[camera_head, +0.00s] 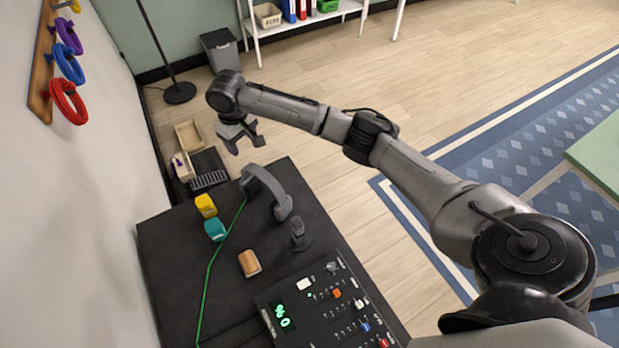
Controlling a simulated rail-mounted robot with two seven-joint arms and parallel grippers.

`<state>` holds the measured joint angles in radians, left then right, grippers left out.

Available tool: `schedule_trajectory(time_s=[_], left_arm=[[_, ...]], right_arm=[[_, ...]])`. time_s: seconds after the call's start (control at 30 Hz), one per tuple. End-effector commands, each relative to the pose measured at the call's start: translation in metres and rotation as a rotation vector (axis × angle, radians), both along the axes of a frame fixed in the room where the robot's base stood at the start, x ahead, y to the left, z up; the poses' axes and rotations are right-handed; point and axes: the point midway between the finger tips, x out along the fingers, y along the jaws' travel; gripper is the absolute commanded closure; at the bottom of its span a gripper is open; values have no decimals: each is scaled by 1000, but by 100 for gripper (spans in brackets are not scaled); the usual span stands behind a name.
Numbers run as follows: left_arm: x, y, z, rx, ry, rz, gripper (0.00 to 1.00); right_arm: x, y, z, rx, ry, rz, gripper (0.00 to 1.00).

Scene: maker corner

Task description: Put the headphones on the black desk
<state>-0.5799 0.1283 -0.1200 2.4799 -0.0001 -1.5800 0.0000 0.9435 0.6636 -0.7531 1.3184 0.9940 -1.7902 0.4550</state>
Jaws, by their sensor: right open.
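The grey headphones (270,185) are at the far end of the black desk (175,275), their curved band and two ear cups visible. They appear to rest on the desk top, near its far right edge. My right gripper (244,145) is open and empty, just beyond and above the headphones, apart from them in the picture. My right arm reaches in from the right. My left gripper is out of view.
The desk also holds a yellow block (205,206), a teal block (215,230), a tan block (249,263), a small dark stand (299,236), a green cable (209,272) and a control panel (325,303). A grey bin (221,52) stands on the floor beyond.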

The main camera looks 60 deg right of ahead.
Motion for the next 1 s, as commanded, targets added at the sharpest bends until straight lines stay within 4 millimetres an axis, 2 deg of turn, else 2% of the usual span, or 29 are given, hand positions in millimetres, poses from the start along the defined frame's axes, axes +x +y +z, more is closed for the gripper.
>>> schedule_trajectory(time_s=[0.07,0.17,0.27,0.37,0.5,0.7,0.87,1.0], left_arm=[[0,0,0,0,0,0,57],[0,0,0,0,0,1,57],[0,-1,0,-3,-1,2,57],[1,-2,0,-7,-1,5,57],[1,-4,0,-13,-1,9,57],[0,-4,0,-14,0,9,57],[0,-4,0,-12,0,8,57],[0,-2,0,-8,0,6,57]], right_arm=[[-1,2,-2,0,1,5,41],[-8,15,-18,1,1,42,41],[-26,43,-49,9,-5,118,41],[-56,79,-87,27,-24,214,41],[-109,125,-130,66,-76,324,41],[-192,168,-163,122,-170,393,41],[-258,176,-169,131,-242,376,41],[-308,168,-163,101,-284,330,41]])
